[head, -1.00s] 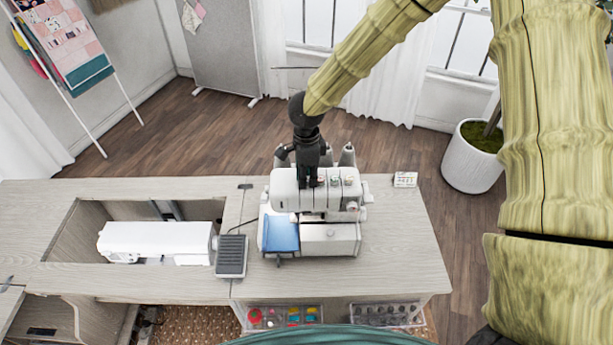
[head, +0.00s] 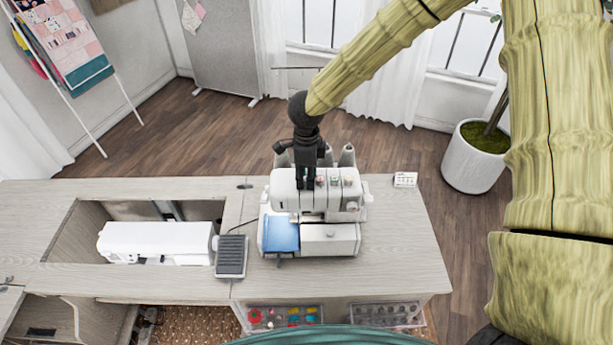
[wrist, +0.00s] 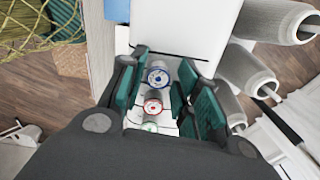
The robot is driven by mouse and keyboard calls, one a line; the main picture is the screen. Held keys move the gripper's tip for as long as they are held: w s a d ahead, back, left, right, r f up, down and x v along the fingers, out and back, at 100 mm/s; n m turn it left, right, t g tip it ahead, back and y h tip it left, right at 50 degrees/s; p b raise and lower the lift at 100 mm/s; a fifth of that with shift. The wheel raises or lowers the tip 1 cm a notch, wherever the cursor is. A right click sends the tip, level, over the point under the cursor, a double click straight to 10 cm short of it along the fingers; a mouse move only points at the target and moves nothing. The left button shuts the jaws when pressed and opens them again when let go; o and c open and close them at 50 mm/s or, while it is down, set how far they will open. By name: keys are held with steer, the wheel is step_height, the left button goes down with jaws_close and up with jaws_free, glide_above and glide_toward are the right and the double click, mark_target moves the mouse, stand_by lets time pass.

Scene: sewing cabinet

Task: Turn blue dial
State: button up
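The white serger (head: 285,190) stands on the cabinet top and carries a row of small dials on its upper front. In the wrist view, the blue-ringed dial (wrist: 158,77) lies between the fingertips of my gripper (wrist: 163,70). The fingers are apart on both sides of it, with a gap seeming to show around the dial. A red-ringed dial (wrist: 152,106) and a green-ringed dial (wrist: 149,127) sit in line beside it. In the head view, my gripper (head: 306,187) points down at the serger's upper left and hides the blue dial.
Thread cones (wrist: 245,65) stand close beside my gripper. A white sewing machine (head: 155,241) sits in the cabinet recess, with a dark foot pedal (head: 231,256) next to it. A small white card (head: 405,179) lies right of the serger.

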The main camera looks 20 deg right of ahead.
steer(key=shift+o, duration=0.2)
step_height(320, 180, up, 12)
stand_by(0.7)
steer(key=shift+d, duration=0.1)
stand_by(0.3)
